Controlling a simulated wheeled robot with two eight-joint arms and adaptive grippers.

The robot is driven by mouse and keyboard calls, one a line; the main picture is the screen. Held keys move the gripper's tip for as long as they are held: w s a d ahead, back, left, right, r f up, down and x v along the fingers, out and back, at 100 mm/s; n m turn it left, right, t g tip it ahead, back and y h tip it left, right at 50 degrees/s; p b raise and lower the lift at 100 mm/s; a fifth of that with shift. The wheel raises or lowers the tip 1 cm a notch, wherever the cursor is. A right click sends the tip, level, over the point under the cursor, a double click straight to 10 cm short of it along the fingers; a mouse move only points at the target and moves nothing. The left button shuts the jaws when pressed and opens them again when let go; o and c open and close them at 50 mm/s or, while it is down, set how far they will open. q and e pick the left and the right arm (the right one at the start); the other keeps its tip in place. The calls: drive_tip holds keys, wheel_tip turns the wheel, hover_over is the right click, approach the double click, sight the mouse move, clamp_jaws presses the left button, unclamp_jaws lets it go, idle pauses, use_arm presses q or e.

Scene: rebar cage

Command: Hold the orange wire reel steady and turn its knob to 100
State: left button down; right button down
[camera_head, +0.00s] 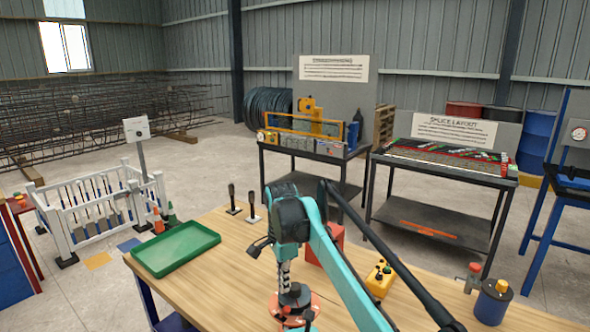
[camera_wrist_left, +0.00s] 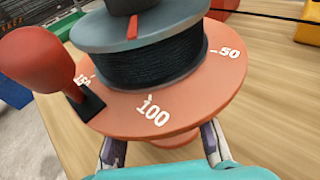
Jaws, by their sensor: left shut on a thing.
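The orange wire reel (camera_head: 275,305) stands on the wooden table at the bottom of the head view, partly hidden by my right arm. The left wrist view shows its orange disc (camera_wrist_left: 220,95) marked 50, 100 and a partly covered 15-, with black wire wound above. A grey top flange bears a red mark (camera_wrist_left: 132,28) facing roughly toward the 100 side; exact alignment I cannot tell. A dark knob (camera_wrist_left: 140,4) sits on top, cut off by the frame. My left gripper (camera_wrist_left: 162,150) is shut around the orange hub under the disc. My right gripper (camera_head: 286,280) points down over the reel; its fingers are unclear.
A red bulb handle (camera_wrist_left: 40,62) rises beside the reel's rim. Bare wood lies left of the reel.

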sight(282, 297)
use_arm(q)
drive_tip(key=shift+a, duration=0.1)
use_arm(e)
wheel_tip(282, 297, up, 6)
drive_tip(key=shift+s+a, duration=0.15)
drive_tip(key=shift+a, duration=0.05)
idle(0.3)
use_arm(q)
drive_tip(key=c, duration=1)
unclamp_jaws()
